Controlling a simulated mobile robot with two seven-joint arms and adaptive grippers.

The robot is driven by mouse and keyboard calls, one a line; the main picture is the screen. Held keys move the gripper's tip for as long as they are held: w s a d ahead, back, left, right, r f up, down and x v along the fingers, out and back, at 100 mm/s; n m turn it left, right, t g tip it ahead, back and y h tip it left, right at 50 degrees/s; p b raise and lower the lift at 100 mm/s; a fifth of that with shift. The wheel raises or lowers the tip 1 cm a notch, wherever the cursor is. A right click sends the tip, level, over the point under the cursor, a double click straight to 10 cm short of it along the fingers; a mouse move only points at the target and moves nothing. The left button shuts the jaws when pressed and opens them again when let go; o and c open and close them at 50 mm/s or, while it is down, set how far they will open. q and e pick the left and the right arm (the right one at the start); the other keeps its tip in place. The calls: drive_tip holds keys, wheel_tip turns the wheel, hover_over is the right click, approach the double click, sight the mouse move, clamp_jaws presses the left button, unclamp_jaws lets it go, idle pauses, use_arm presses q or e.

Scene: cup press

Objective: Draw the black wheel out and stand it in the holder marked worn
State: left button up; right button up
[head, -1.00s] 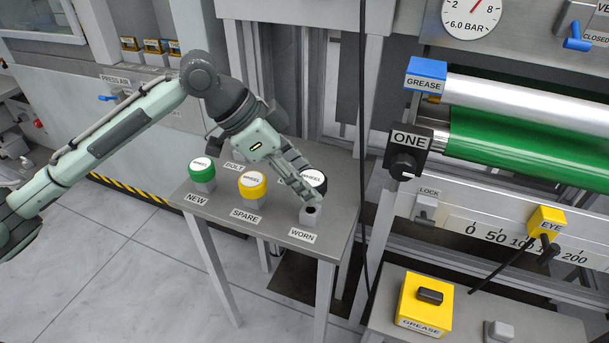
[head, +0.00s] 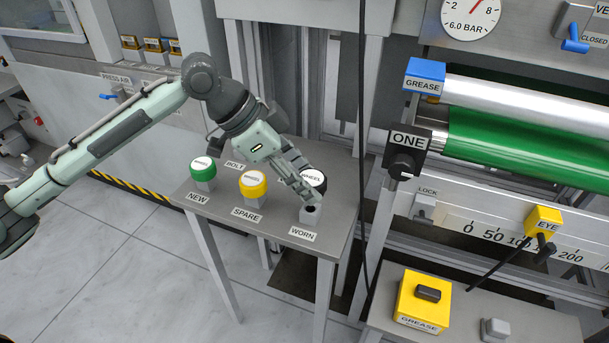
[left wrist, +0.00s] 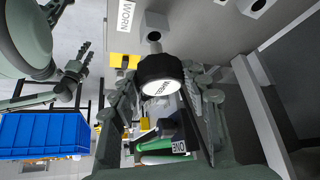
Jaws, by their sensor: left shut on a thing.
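The black wheel (head: 318,186) has a white face marked WHEEL. My left gripper (head: 306,184) is shut on it, and the wheel hides part of the fingers' far side. In the left wrist view the black wheel (left wrist: 160,69) sits between the two fingers of the gripper (left wrist: 163,96). A short metal stem shows between the wheel and a grey block. The holder marked WORN (head: 309,215) is a grey block with a dark hole in its top, at the table's front right. The wheel is close over or behind it; I cannot tell whether the stem touches it.
A green wheel (head: 202,168) stands at NEW and a yellow wheel (head: 252,184) at SPARE, left of the gripper. A black cable (head: 362,130) hangs just right of the table. The green roller (head: 530,140) and a yellow grease box (head: 424,302) are further right.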

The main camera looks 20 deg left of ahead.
use_arm(q)
drive_tip(key=shift+f+b, duration=0.5)
drive_tip(key=shift+f, duration=1.55)
drive_tip(key=o, duration=1.5)
drive_tip(key=v, duration=1.2)
